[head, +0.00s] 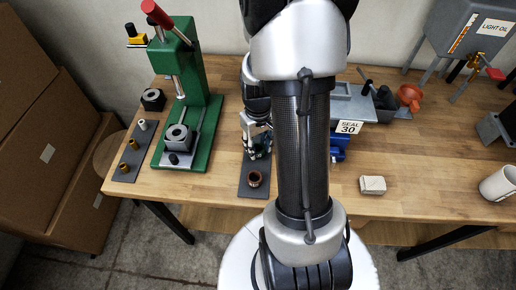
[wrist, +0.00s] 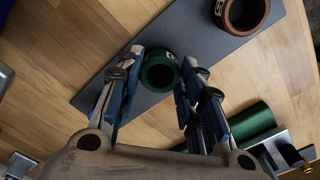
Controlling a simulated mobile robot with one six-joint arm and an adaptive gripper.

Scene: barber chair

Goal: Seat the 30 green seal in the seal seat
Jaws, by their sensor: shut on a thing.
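The green seal (wrist: 160,74) is a short green ring, seen from its open end between the fingers of my gripper (wrist: 157,80) in the wrist view. In the head view my gripper (head: 256,150) is over the mat (head: 253,172), and the seal is hard to make out. A white "SEAL 30" label (head: 349,127) shows right of my arm. I cannot make out the seal seat, with my arm covering part of that area.
A brown seal (head: 255,179) stands on the near end of the mat, also in the wrist view (wrist: 243,14). A green press (head: 190,100) with a red handle is at left. A small pale block (head: 372,185) and white mug (head: 498,184) are at right, with clear wood between.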

